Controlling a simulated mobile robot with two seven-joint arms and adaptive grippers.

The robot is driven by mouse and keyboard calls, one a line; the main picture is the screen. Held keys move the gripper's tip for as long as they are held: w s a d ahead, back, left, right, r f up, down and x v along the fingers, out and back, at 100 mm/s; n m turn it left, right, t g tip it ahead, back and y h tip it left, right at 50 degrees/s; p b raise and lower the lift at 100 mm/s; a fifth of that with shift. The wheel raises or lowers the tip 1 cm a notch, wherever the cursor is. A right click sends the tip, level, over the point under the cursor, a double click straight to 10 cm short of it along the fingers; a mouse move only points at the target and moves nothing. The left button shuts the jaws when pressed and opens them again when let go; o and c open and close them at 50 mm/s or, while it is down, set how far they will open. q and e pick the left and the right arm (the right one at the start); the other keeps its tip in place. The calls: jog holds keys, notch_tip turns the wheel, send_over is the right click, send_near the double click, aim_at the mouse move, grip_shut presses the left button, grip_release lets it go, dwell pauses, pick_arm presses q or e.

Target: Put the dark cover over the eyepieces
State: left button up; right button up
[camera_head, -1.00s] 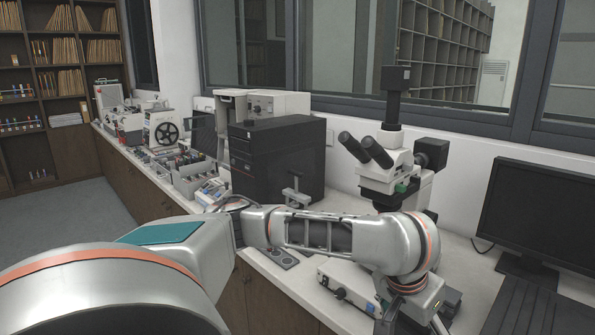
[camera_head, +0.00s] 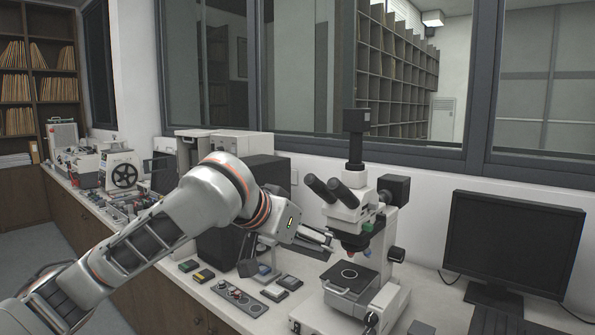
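The microscope (camera_head: 347,210) stands on the bench right of centre. Its two dark eyepieces (camera_head: 328,190) point up and left, and both tops look bare. My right gripper is out of view.
A dark boxy unit (camera_head: 268,170) stands behind my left arm. Small coloured blocks and a control strip (camera_head: 240,297) lie on the bench in front. A monitor (camera_head: 513,244) and keyboard (camera_head: 500,325) stand at the right. The window wall is close behind the microscope.

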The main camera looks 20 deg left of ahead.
pick_arm(q)
jog(key=w+a+r+t+h, duration=0.1)
jog(key=w+r+t, duration=0.1)
jog(key=r, duration=0.6)
jog(key=w+a+r+t+h, duration=0.1)
jog(key=w+r+t, duration=0.1)
jog(key=r, duration=0.7)
send_near(319, 180)
jog(key=shift+w+d+r, duration=0.55)
jog(key=shift+w+d, duration=0.75)
jog(key=shift+d, duration=0.05)
jog(key=shift+w+d+f+m, duration=0.25)
jog(key=shift+w+f, duration=0.25)
jog(key=shift+w, duration=0.15)
jog(key=shift+w+d+f+m, duration=0.15)
jog(key=shift+w+d+f, duration=0.15)
jog(key=shift+w+f, duration=0.3)
jog(key=shift+w, duration=0.2)
jog(key=shift+w+d+f, duration=0.1)
jog(key=shift+w+f, duration=0.1)
jog(key=shift+w, duration=0.05)
jog(key=o, duration=1.2)
